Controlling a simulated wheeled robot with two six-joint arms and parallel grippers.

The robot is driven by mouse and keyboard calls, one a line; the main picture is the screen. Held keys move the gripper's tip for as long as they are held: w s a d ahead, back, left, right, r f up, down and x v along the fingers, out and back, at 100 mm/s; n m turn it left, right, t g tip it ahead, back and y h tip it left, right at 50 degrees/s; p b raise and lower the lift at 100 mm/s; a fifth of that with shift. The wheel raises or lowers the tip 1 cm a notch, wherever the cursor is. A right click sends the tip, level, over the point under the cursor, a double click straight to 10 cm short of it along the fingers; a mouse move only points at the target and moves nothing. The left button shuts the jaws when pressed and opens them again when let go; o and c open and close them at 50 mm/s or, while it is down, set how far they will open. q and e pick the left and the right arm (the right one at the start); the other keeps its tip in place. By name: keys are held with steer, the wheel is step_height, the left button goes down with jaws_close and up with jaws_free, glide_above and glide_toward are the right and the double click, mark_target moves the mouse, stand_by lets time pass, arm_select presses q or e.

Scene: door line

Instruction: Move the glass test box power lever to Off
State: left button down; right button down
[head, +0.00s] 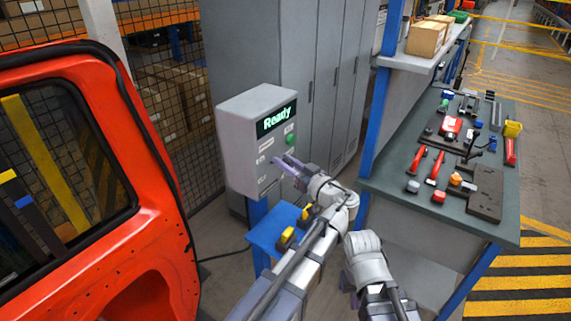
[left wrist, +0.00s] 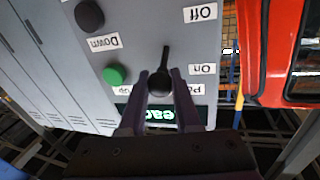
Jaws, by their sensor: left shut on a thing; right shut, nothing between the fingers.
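The grey glass test box (head: 240,150) stands on a blue post, with its display (head: 276,118) lit "Ready". In the left wrist view, which is turned over, its black power lever (left wrist: 165,58) has its round knob close to the "On" label (left wrist: 203,70). The "Off" label (left wrist: 200,13) is beyond the thin end of the lever. My left gripper (head: 280,163) is at the box front; its fingers are shut on the lever's knob, one on each side. In the head view the gripper hides the lever. My right gripper (head: 352,298) is shut and empty, low beside the left arm.
A green button (left wrist: 115,75) and a black button (left wrist: 89,15) are on the box face. A red vehicle body (head: 150,240) stands left. A blue stand (head: 275,232) is below the box. A workbench (head: 395,178) with several tools is right; grey cabinets (head: 280,50) are behind.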

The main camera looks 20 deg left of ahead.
arm_select(q)
steer(key=shift+f+m+t+y+b, duration=0.9)
steer(key=shift+t+b, duration=0.4)
steer(key=shift+b, duration=2)
steer(key=shift+f+m+t+y+b, duration=0.85)
steer(key=shift+t+b, duration=0.45)
steer(key=shift+b, duration=1.95)
steer(key=shift+f+m+t+y+b, duration=0.65)
steer(key=shift+t+y+b, duration=0.55)
steer(key=shift+b, duration=2.1)
steer(key=c, duration=0.6)
jaws_free()
steer(key=shift+f, duration=0.1)
steer(key=b+v, duration=0.5)
steer(key=v, duration=0.2)
steer(key=shift+s+d+f+b, duration=0.2)
steer(key=shift+s+f+b, duration=0.05)
steer(key=shift+b, duration=0.1)
